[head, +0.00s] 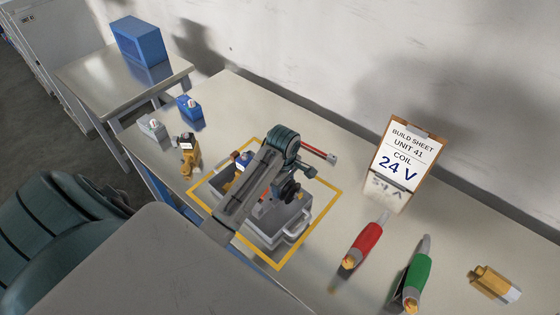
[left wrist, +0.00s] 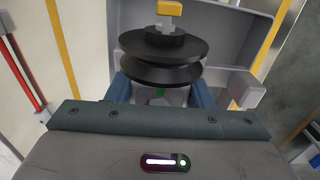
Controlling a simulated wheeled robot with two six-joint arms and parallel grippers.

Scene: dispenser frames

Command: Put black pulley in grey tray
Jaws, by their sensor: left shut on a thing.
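The black pulley (head: 289,191) is a grooved disc held by my left gripper (head: 284,182). In the left wrist view the pulley (left wrist: 162,55) sits between the two blue-grey fingers of the gripper (left wrist: 163,92), which is shut on it. The grey tray (head: 298,222) stands inside a yellow outline on the bench, below the pulley. The tray's grey wall (left wrist: 240,50) shows behind the pulley in the left wrist view. My left arm hides much of the tray. My right gripper is not in view.
A clipboard (head: 402,160) reading "24 V" stands behind a red-handled tool (head: 365,241) and a green-handled tool (head: 417,270). A yellow item (head: 494,284) lies at right. Small blue (head: 189,109), grey (head: 153,127) and orange-black (head: 189,158) items stand left of the tray.

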